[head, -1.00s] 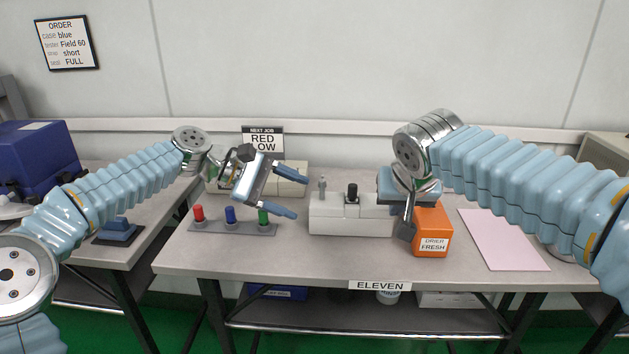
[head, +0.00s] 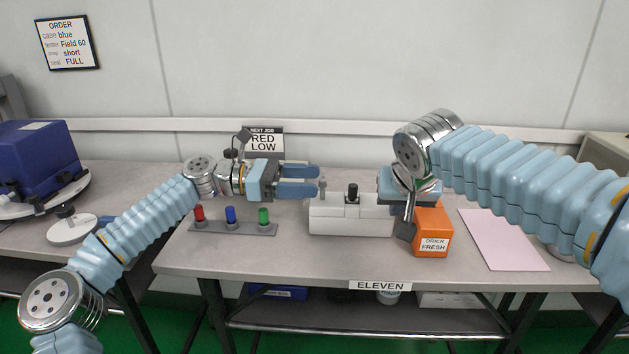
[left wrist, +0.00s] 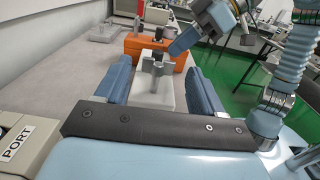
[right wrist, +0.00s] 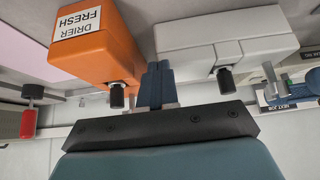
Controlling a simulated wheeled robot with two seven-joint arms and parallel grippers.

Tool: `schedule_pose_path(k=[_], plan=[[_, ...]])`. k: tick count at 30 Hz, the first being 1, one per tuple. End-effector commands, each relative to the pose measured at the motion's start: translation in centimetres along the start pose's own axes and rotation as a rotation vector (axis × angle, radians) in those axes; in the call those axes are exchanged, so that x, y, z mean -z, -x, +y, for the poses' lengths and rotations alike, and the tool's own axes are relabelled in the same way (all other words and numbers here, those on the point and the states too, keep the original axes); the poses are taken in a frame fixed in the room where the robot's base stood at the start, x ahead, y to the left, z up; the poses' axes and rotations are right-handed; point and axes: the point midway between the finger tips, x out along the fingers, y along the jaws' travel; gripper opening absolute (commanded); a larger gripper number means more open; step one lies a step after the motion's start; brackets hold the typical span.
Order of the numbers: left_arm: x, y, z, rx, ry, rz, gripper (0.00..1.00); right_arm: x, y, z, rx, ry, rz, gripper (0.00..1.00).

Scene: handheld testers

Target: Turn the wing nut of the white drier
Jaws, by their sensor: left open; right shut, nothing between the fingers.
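The white drier (head: 350,222) is a low white box on the middle table with a black knob (head: 352,192). Its grey wing nut (head: 322,186) stands on its left end, upright. My left gripper (head: 318,180) is open and level, pointing right, with its fingertips close to the wing nut. In the left wrist view the wing nut (left wrist: 158,68) shows between the two spread blue fingers, with a gap on each side. My right gripper (head: 390,181) is shut and empty by the drier's right end. In the right wrist view its closed fingers (right wrist: 157,82) lie between the white and orange driers.
An orange drier (head: 433,235) labelled "DRIER FRESH" stands just right of the white one. A grey strip (head: 245,229) with red, blue and green knobs lies at left. A pink sheet (head: 503,240) lies at right. The table's front middle is clear.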

Motion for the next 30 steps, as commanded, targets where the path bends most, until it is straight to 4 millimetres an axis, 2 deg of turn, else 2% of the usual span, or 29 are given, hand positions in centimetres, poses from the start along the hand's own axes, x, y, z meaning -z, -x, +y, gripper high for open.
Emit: schedule_pose_path(k=[3,6,14,17,25,26,30], plan=[[0.0,-1.4,0.0,0.001,0.0,0.0,0.68,-0.1,-0.1,0.0,-0.002,0.001,-0.004,0.0],[0.0,-2.0,0.0,0.001,0.0,0.001,0.68,-0.1,-0.1,0.0,-0.002,0.001,-0.004,0.0],[0.1,-2.2,0.0,-0.001,-0.001,0.001,0.68,-0.1,-0.1,0.0,-0.002,0.001,-0.003,0.0],[0.1,-2.2,0.0,0.0,-0.001,0.001,0.56,-0.1,-0.1,0.0,-0.002,0.001,-0.003,0.0],[0.1,-2.1,0.0,0.0,-0.001,0.001,0.14,-0.1,-0.1,0.0,-0.002,0.0,-0.003,0.0],[0.1,-2.1,0.0,0.0,-0.001,0.001,0.12,-0.1,-0.1,0.0,-0.002,0.0,-0.003,0.0],[0.0,-2.2,-0.1,-0.005,-0.002,0.001,0.11,-0.1,-0.1,0.0,-0.002,0.0,-0.003,0.0]])
